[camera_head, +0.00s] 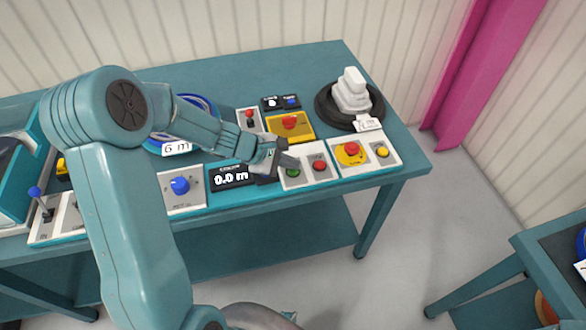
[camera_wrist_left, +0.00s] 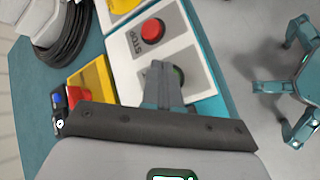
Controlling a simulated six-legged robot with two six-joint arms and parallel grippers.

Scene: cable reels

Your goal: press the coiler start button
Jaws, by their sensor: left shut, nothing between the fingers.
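The coiler start button, a green button (camera_head: 292,172), sits on a white and grey control plate (camera_head: 308,181) at the front of the teal table. A red stop button (camera_head: 319,165) is beside it on the same plate. My left gripper (camera_head: 293,164) is shut and empty, with its tips right at the green button. In the wrist view the shut fingers (camera_wrist_left: 159,70) cover most of the green button (camera_wrist_left: 178,75). The red button (camera_wrist_left: 153,29) is clear beside the label STOP. I cannot tell whether the tips touch the green button. My right gripper is not in view.
A display reading 0.0 m (camera_head: 231,176) and a blue knob (camera_head: 180,185) are left of the plate. A yellow panel with a red button (camera_head: 352,149) and a yellow button (camera_head: 382,151) are at right. A white object on a black disc (camera_head: 352,92) stands behind.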

